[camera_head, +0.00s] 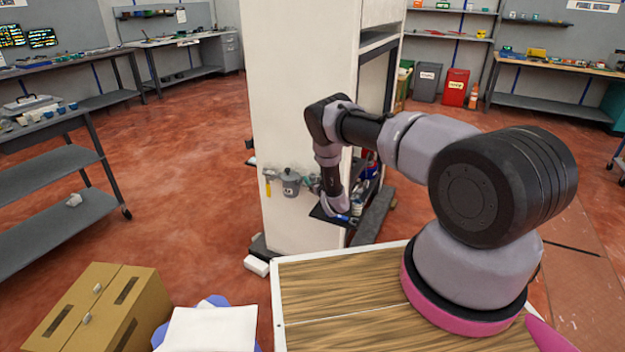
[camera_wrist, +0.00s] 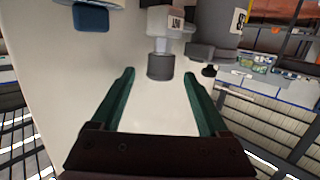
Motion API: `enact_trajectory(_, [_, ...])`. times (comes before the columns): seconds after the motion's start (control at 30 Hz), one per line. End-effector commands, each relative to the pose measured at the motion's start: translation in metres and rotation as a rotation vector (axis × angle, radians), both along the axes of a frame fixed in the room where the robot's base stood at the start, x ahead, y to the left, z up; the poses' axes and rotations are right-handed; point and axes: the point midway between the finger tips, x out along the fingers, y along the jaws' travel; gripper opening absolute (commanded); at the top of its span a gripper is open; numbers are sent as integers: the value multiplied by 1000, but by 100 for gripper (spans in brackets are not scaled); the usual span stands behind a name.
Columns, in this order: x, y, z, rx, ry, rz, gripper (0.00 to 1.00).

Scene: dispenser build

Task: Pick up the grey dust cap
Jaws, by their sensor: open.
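Nothing is held. In the head view my wrist is beside the white cabinet (camera_head: 303,110), and I cannot make out the cap or the fingers there.
A larger grey body (camera_wrist: 216,40) with a label is close right of the cap, with a small black knob (camera_wrist: 209,71) below it. A blue part (camera_wrist: 91,17) is at upper left. A grey canister (camera_head: 290,183) and a yellow item (camera_head: 268,187) are on the cabinet's side.

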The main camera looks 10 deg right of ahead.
Motion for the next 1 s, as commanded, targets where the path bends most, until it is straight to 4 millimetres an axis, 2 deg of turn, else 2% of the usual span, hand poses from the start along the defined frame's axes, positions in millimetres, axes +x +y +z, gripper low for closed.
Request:
enact_trajectory(0.2, [1,0,0,-1,0,0,78])
enact_trajectory(0.23, [1,0,0,-1,0,0,74])
enact_trajectory(0.37, [1,0,0,-1,0,0,24])
enact_trajectory(0.4, [1,0,0,-1,0,0,9])
enact_trajectory(0.43, [1,0,0,-1,0,0,0])
enact_trajectory(0.77, [1,0,1,0,0,0,0])
enact_trajectory(1.0, [2,0,21,0,-1,0,0])
